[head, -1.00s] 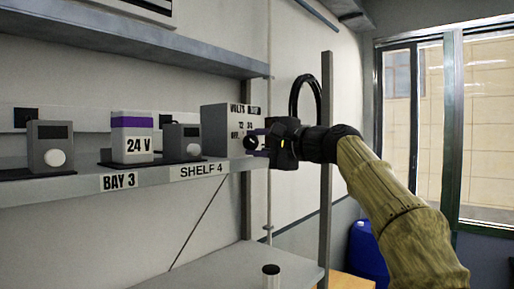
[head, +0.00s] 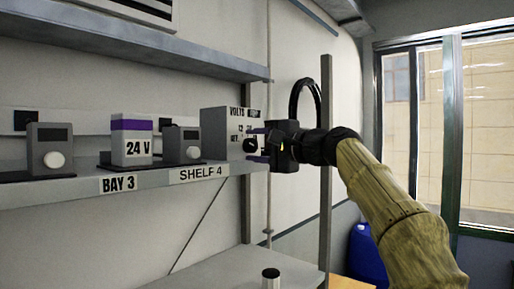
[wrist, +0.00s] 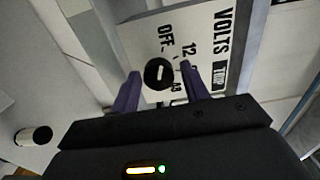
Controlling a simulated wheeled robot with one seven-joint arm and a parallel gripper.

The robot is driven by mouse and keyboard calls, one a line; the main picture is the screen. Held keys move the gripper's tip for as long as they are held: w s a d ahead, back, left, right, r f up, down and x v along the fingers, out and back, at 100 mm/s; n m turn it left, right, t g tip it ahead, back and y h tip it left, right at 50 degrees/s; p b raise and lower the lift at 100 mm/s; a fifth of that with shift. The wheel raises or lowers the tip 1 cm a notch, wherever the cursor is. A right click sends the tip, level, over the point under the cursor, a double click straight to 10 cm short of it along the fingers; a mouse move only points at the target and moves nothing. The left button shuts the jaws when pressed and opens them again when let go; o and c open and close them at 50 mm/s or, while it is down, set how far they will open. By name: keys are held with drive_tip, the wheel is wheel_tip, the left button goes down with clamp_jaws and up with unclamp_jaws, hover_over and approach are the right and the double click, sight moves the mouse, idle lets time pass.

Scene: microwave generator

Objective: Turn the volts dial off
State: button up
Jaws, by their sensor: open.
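The volts box (head: 214,132) is a light grey case on the shelf, with its lettered face towards my gripper. Its black round volts dial (head: 250,146) sits on that face and also shows in the wrist view (wrist: 158,73). "VOLTS", "12" and "OFF" are printed around it; one lower label is partly hidden. My gripper (head: 257,145) is open at the face. In the wrist view its purple fingers (wrist: 159,76) stand on either side of the dial. Whether they touch it, and where the dial points, I cannot tell.
A 24 V block (head: 132,150) with a purple band stands left of the box, between grey units with white knobs (head: 54,159). The shelf (head: 230,172) edge runs below. A post (head: 326,170) stands to the right. A small cylinder (head: 271,280) sits on the lower surface.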

drive_tip(key=shift+w+f, duration=0.1)
drive_tip(key=shift+f, duration=0.15)
